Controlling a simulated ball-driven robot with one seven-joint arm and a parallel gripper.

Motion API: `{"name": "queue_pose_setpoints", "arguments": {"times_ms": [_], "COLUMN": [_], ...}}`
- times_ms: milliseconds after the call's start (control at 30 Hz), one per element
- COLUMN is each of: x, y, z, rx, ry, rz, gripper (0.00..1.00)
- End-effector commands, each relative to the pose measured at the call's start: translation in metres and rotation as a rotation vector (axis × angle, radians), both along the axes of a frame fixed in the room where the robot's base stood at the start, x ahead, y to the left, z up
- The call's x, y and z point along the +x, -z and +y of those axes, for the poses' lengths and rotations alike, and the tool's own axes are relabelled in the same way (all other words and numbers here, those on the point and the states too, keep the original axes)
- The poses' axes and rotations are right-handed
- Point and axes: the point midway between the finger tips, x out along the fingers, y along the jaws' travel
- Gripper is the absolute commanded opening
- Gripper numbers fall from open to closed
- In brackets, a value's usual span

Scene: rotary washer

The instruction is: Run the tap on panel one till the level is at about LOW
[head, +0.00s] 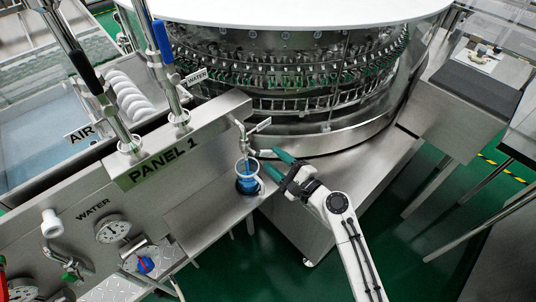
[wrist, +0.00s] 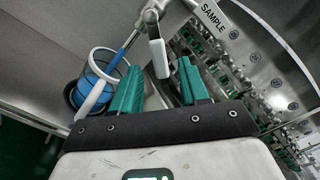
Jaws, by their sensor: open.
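The sample tap (head: 239,127) sticks out at the right end of panel one (head: 160,163). In the wrist view its pale lever (wrist: 159,59) hangs in the gap between my fingertips, with no clear contact showing. A clear jug (head: 248,182) with a white rim stands under the spout on a steel shelf. It also shows in the wrist view (wrist: 86,92). Blue liquid is in it, and a blue stream seems to fall from the spout. The level marks are too small to read. My gripper (head: 271,160) is open, right of the jug; it also shows in the wrist view (wrist: 160,69).
The round washer (head: 300,85) stands close behind the tap. A SAMPLE tag (wrist: 213,16) sits by the tap. Two upright valve levers (head: 164,42) rise at the left. The steel shelf (head: 195,220) extends left of the jug. Green floor (head: 440,215) is open at the right.

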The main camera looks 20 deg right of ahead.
Motion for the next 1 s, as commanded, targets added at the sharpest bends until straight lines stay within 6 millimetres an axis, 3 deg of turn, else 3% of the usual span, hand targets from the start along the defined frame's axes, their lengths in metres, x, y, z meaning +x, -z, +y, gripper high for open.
{"name": "queue_pose_setpoints", "arguments": {"times_ms": [200,400,1000], "x": [-0.040,-0.059,-0.062], "y": [0.002,0.001,0.000], "z": [-0.013,-0.019,-0.020], "rx": [0.000,0.000,0.000], "ry": [0.001,0.002,0.000], "rz": [0.001,0.001,0.000], "gripper": [0.45,0.45,0.45]}}
